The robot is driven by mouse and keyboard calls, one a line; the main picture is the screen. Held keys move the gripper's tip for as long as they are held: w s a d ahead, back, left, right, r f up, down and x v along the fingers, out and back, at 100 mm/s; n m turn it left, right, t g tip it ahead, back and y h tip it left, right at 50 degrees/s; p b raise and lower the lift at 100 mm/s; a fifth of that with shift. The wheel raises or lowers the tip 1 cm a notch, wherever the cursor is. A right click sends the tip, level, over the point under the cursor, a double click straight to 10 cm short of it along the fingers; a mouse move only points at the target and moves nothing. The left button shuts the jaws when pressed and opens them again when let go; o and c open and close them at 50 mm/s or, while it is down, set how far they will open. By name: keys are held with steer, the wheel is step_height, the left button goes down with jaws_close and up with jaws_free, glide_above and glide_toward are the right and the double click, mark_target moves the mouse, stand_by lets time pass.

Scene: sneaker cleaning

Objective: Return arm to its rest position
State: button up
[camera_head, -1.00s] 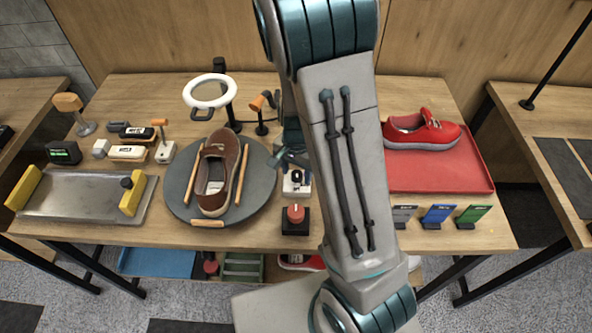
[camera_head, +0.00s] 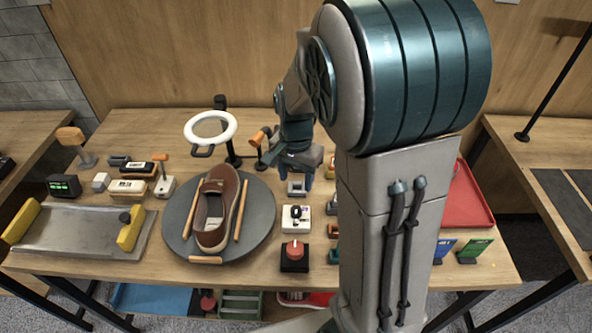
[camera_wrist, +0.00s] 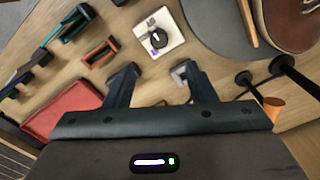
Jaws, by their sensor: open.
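My arm rises through the right half of the head view and bends over, with my gripper (camera_head: 299,178) hanging above the middle of the table. The wrist view shows my gripper (camera_wrist: 157,74) with its two fingers apart and nothing between them. Below and beyond the fingertips is a white block with a black knob (camera_wrist: 158,38), which also shows in the head view (camera_head: 296,218).
A brown shoe (camera_head: 216,205) lies on a round grey turntable (camera_head: 258,225) left of my gripper. A ring lamp (camera_head: 210,128) and a small orange lamp (camera_head: 260,138) stand close by. A red tray (camera_head: 466,200) shows right of my arm. A red-topped button (camera_head: 294,253) sits in front.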

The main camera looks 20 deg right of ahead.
steer(key=shift+r, duration=0.85)
steer(key=s+r+n+t, duration=0.1)
steer(key=s+r+n, duration=0.3)
steer(key=s, duration=0.3)
steer(key=s+r+n+t, duration=0.2)
steer(key=s+r+n, duration=0.2)
steer(key=s, duration=0.3)
steer(key=shift+s+a+n, duration=0.15)
steer(key=shift+s+n, duration=0.1)
steer(key=shift+n, duration=0.45)
